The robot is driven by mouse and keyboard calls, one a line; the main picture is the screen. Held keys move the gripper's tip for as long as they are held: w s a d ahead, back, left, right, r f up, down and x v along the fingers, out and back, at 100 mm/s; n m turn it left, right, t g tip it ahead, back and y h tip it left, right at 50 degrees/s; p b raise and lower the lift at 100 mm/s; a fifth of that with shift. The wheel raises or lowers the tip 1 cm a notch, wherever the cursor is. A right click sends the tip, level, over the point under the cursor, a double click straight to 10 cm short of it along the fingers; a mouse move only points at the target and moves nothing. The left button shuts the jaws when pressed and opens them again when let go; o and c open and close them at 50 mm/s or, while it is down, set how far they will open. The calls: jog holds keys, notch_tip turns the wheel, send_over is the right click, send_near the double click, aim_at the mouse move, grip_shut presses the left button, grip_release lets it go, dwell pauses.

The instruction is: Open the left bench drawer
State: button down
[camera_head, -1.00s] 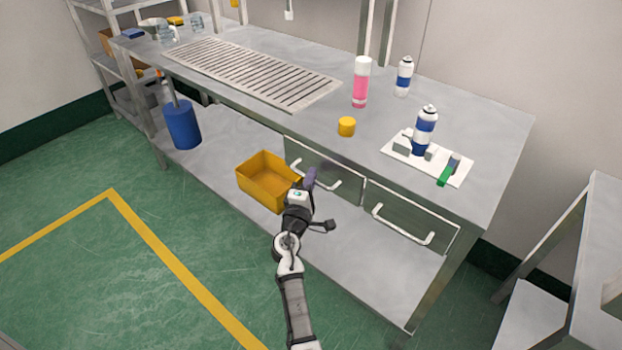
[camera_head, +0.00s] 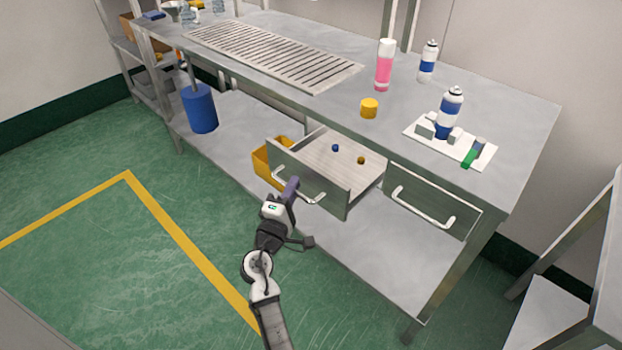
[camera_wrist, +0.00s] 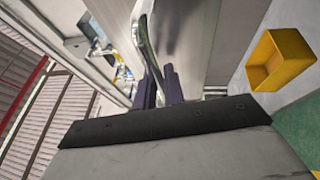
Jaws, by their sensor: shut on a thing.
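The left bench drawer (camera_head: 333,158) is pulled well out from under the bench top. A small blue ball-like item (camera_head: 335,148) and a small brownish-yellow one (camera_head: 361,160) lie on its floor. In the wrist view, the purple fingers (camera_wrist: 160,88) are closed around the handle (camera_wrist: 146,48). The fingertips hide part of the handle in the head view.
The right drawer (camera_head: 432,200) is shut. A yellow bin (camera_head: 262,165) stands on the lower shelf, partly hidden behind the open drawer. A blue cylinder (camera_head: 200,108) stands further left. Spray cans, a yellow cap (camera_head: 369,108) and a white fixture (camera_head: 484,157) are on the bench top.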

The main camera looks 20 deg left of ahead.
jog(key=s+a+b, duration=0.1)
jog(key=s+a, duration=0.2)
jog(key=s, duration=0.6)
jog(key=shift+s+a+b, duration=0.15)
jog(key=shift+a+b, duration=0.1)
jog(key=shift+b, duration=0.15)
jog(key=c, duration=1.5)
grip_release()
jog(key=shift+s, duration=0.1)
